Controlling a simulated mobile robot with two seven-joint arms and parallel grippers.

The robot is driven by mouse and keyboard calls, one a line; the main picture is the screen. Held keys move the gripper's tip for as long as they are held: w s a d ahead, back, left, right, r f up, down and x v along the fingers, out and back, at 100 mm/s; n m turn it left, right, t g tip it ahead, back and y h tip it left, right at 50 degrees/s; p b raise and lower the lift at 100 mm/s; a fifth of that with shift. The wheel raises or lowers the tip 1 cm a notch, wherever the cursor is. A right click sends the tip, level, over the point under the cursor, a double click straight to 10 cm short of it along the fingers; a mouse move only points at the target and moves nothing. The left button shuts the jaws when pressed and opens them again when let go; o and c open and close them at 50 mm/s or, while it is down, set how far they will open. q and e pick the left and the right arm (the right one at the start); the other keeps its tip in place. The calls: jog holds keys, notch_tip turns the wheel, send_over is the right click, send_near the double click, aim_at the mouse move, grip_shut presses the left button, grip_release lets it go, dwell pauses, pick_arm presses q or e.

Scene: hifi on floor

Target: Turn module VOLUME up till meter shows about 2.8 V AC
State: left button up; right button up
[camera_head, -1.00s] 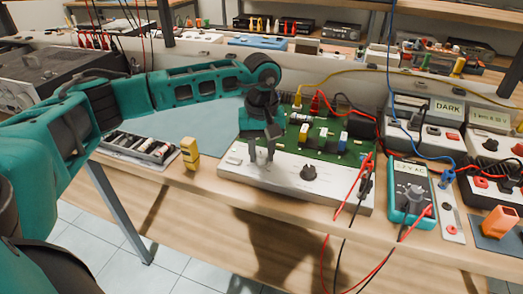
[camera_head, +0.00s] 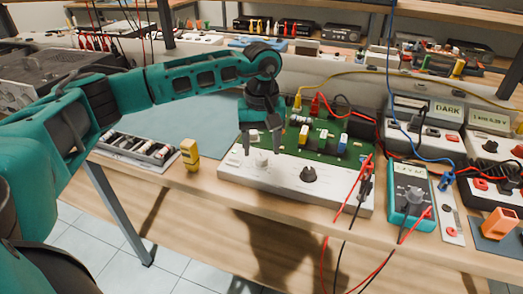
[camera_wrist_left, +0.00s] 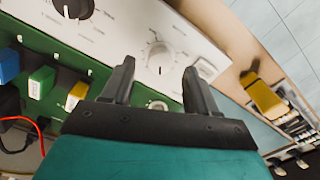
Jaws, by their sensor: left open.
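The module is a green circuit board with a pale front panel (camera_head: 235,172). The panel carries a light knob (camera_head: 262,159) and a dark knob (camera_head: 308,174); their labels are too small to read. My left gripper (camera_head: 262,151) is open, with its fingers either side of the light knob and a little above it. In the left wrist view the light knob (camera_wrist_left: 159,57) shows between the open fingertips (camera_wrist_left: 160,68), apart from both. The teal meter (camera_head: 398,212) stands right of the module; its display is lit, but I cannot read the figure surely.
Red and black leads (camera_head: 364,185) hang between module and meter. A yellow object (camera_head: 190,154) stands left of the panel beside a tray of small parts (camera_head: 118,150). A blue mat is behind.

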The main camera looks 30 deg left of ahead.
aim_at(262, 157)
pick_arm(q)
notch_tip(262, 157, up, 10)
jog(key=shift+r+p, duration=0.25)
jog(key=shift+p, duration=0.05)
dwell(0.4)
